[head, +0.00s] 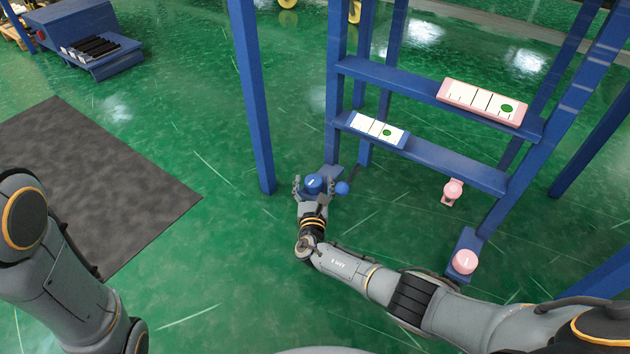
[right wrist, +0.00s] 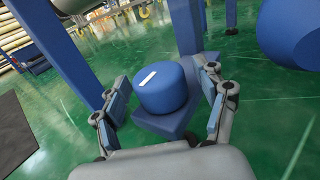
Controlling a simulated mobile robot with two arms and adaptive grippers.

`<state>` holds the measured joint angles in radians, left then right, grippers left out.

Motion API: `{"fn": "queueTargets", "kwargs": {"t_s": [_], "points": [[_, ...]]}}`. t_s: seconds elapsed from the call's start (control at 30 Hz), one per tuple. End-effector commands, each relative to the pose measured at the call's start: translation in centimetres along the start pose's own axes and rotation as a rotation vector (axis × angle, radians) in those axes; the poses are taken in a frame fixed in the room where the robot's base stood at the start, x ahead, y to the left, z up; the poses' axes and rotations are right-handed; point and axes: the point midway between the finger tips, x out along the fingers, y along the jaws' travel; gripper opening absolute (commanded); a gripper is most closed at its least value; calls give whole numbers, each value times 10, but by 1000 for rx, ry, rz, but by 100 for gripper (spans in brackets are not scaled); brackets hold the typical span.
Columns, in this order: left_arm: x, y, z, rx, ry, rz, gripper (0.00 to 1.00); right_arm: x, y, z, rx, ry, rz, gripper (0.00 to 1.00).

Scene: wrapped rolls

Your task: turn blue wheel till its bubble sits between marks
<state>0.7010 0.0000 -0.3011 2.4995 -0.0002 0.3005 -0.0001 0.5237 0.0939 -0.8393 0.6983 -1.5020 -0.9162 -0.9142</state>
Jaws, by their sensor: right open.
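The blue wheel (head: 313,183) is a short round knob with a white line on top, mounted on a blue bracket low on the frame. It also shows large in the right wrist view (right wrist: 163,95). My right gripper (head: 313,190) is open with one finger on each side of the wheel; gaps show beside it in the wrist view. The blue-ended gauge (head: 360,124) on the lower crossbar has a white face with dark mark lines. Its green bubble (head: 387,131) sits toward the right, by the right-hand mark. My left gripper is out of view.
A pink gauge (head: 453,90) with its bubble at the right is on the upper crossbar. A blue post (head: 254,100) stands left.

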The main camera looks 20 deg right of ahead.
Motion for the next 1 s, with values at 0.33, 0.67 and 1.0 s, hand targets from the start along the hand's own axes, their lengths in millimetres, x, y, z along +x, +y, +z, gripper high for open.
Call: {"fn": "queueTargets", "kwargs": {"t_s": [0.33,0.67,1.0], "points": [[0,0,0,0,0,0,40,0,0,0,1,0,0,18],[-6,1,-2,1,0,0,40,0,1,-1,5,1,-44,17],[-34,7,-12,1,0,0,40,1,3,-5,5,1,-260,17]]}}
